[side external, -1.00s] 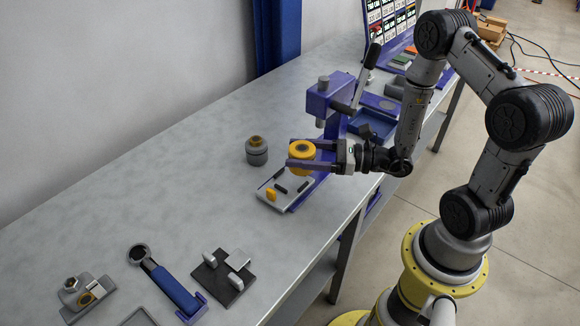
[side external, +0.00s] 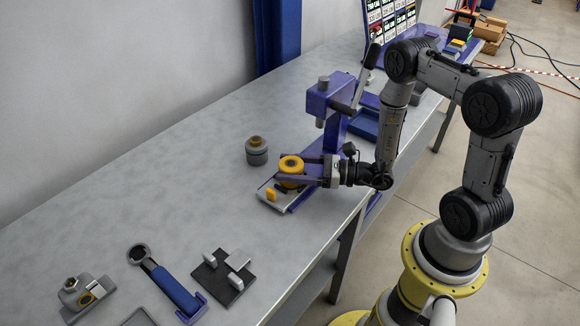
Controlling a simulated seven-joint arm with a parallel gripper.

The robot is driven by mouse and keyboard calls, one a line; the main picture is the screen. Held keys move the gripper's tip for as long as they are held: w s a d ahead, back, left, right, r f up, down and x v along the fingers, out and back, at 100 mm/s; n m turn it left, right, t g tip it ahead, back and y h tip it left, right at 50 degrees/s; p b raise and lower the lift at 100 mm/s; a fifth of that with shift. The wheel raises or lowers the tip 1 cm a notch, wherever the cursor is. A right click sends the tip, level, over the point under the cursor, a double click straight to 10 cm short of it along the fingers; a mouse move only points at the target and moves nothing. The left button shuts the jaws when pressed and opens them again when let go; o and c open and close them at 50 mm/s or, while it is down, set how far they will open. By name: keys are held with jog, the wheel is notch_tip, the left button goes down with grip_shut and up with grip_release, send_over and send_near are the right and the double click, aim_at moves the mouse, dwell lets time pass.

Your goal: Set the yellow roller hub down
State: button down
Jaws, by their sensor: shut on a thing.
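The yellow roller hub (side external: 291,165) is a short round yellow part with a dark ring on its top. My gripper (side external: 290,172) is shut around it from the right, with one finger on each side. The hub is upright and low over the grey plate (side external: 268,206) at the foot of the blue press (side external: 325,101). I cannot tell whether its underside touches the plate, as the near finger hides its lower part. A small yellow block (side external: 271,194) stands on the plate just in front of the hub.
A grey cylinder (side external: 256,151) stands on the table left of the press. A blue-handled wrench (side external: 172,287), a black fixture (side external: 222,275) and a grey block (side external: 85,295) lie nearer the front. The table left of the cylinder is clear.

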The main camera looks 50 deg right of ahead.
jog(key=shift+f, duration=0.1)
grip_release()
jog(key=v, duration=0.7)
jog(key=shift+s+d, duration=0.1)
jog(key=shift+d, duration=0.05)
jog(key=s+a+r+n+g+y, duration=0.3)
jog(key=s+a+r+n+g, duration=0.75)
jog(key=n+g, duration=0.6)
jog(key=s+d+r+n+t+h, duration=0.6)
jog(key=r+n+h, duration=0.3)
jog(key=n+h, duration=0.3)
jog(key=shift+d+r+n+t, duration=0.4)
jog(key=shift+d+n, duration=0.25)
jog(key=shift+d, duration=0.2)
